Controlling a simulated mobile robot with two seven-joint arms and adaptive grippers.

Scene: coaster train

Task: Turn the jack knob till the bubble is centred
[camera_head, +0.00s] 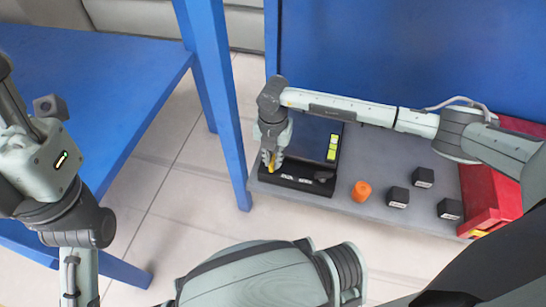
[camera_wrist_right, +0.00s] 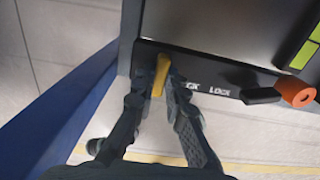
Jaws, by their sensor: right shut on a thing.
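The yellow jack knob (camera_wrist_right: 161,75) sticks up at the front left of a black device (camera_head: 300,184) on the grey shelf. White lettering, partly covered, is on the device's front. My right gripper (camera_head: 271,160) points down at this corner. In the right wrist view its fingers (camera_wrist_right: 155,88) are shut on the knob, one on each side. A yellow-green panel (camera_head: 332,147) on the device holds small marks; I cannot make out a bubble. My left arm is at the left edge, and its fingertips do not show clearly.
A black lever (camera_wrist_right: 262,95) sits beside the "LOCK" lettering. An orange cylinder (camera_head: 361,191) and black blocks (camera_head: 423,177) stand to the right, before a red box (camera_head: 482,195). A blue post (camera_head: 222,100) rises close left of the device.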

